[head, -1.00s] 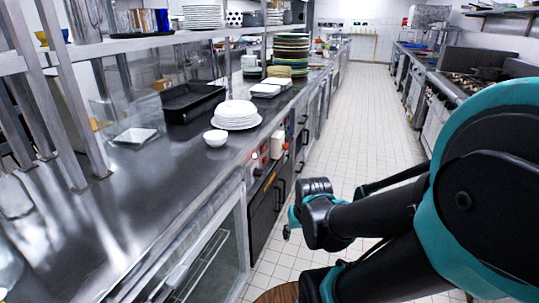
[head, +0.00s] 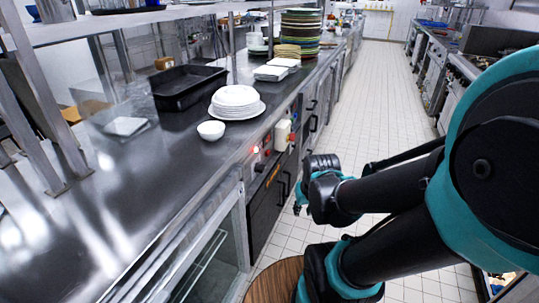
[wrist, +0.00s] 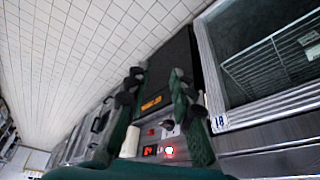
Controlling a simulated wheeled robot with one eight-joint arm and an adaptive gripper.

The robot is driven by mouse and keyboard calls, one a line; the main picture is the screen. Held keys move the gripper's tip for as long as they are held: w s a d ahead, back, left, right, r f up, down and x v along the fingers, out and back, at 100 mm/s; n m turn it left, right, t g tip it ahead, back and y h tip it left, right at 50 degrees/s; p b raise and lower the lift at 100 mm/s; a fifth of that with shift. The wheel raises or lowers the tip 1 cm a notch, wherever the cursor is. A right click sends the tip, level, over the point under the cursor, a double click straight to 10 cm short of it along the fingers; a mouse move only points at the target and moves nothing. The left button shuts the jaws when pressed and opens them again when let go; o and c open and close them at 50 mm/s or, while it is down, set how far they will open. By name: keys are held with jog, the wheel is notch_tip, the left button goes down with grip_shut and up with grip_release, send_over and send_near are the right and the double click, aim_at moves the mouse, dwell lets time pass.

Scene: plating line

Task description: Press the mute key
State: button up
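A control panel (head: 262,156) is set in the front of the steel counter, with a lit red lamp (head: 256,150) on it. I cannot tell which part is the mute key; no label is readable. My gripper (wrist: 153,92) is open and empty in the wrist view, its fingers apart in front of the panel and the black oven door. In the head view my gripper (head: 298,207) is small and partly hidden, apart from the counter front.
A beige box with a red button (head: 284,134) sits on the counter front right of the panel. Plates (head: 237,103), a small bowl (head: 211,130) and a black tray (head: 188,88) stand on the counter. A round wooden top (head: 274,283) is below my arm. The tiled aisle is clear.

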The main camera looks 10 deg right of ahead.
grip_shut()
dwell(1.1)
